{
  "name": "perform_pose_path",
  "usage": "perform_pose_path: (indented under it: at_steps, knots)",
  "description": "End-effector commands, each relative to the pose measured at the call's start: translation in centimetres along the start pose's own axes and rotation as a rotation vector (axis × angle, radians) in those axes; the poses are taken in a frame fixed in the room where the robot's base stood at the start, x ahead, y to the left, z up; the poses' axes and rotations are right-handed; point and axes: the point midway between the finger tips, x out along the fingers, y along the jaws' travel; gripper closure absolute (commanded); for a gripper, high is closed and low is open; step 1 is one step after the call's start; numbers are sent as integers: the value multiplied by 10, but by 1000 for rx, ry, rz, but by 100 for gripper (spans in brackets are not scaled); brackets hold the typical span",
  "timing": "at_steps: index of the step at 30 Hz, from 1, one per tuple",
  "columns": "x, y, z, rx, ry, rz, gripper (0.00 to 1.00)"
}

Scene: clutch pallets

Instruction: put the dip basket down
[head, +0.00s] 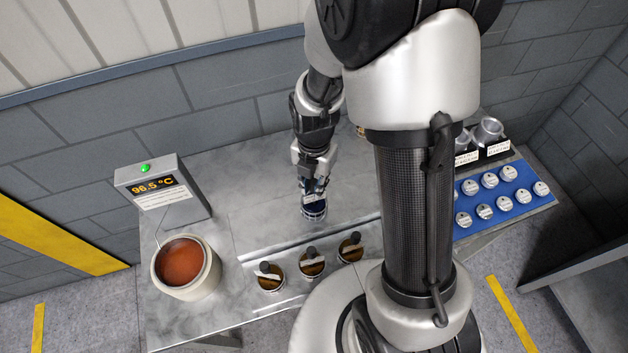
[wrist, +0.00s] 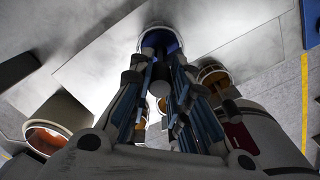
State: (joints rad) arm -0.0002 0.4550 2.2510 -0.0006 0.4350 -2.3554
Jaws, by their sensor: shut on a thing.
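My gripper (head: 314,194) reaches down over the middle of the metal bench, its fingers closed. It is shut on a small round basket (head: 314,212) with a pale rim and blue inside, which I take as the dip basket. In the wrist view my fingers (wrist: 160,55) converge at the basket (wrist: 162,31), beyond the tips. The fingers hide part of the basket and its handle. I cannot tell whether its underside touches the bench.
Three round pots with amber contents (head: 270,284) stand in a row at the bench's front. A round bath with reddish liquid (head: 186,267) and a temperature display (head: 160,189) stand left. A blue mat (head: 490,196) with several white-lidded pots lies right. Bench surface left of my gripper (head: 262,208) is clear.

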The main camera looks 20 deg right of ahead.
Motion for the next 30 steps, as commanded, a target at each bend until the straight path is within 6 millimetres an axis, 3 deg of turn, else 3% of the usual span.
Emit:
perform_pose_path:
  at_steps: [2, 3, 11, 23, 30]
  knots:
    - [1, 1, 1, 0, -3, 3, 100]
    - [2, 0, 0, 0, 0, 0, 81]
    - [2, 0, 0, 0, 0, 0, 63]
    - [-3, 0, 0, 0, 0, 0, 63]
    - [-46, 1, 1, 0, -4, 4, 63]
